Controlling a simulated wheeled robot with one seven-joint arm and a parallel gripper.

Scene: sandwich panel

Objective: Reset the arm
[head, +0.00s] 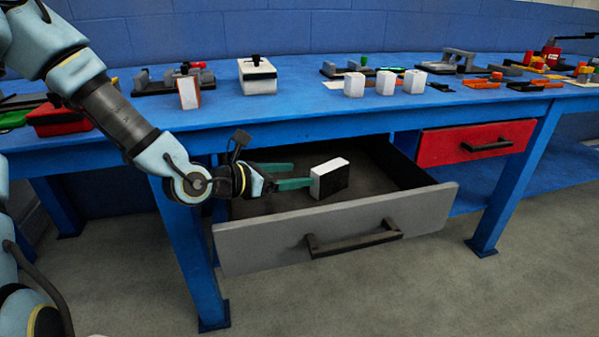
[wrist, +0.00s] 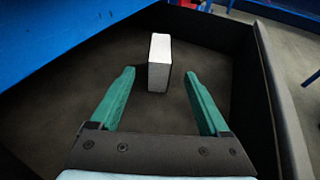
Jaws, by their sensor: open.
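My gripper (head: 300,174) reaches in over the open grey drawer (head: 370,230) under the blue workbench. Its two green fingers are spread, with nothing held between them, as the wrist view (wrist: 159,88) shows. A white and black block (head: 330,178) stands upright in the drawer just beyond the fingertips. In the wrist view the block (wrist: 159,62) shows a white face ahead of the gap between the fingers. I cannot tell whether a fingertip touches it.
The blue workbench top (head: 310,110) lies above and behind the drawer, carrying white blocks, a white box (head: 257,76), a red bin (head: 62,120) and several fixtures. A shut red drawer (head: 477,143) is at the right. A bench leg (head: 195,250) stands below my arm. Floor in front is clear.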

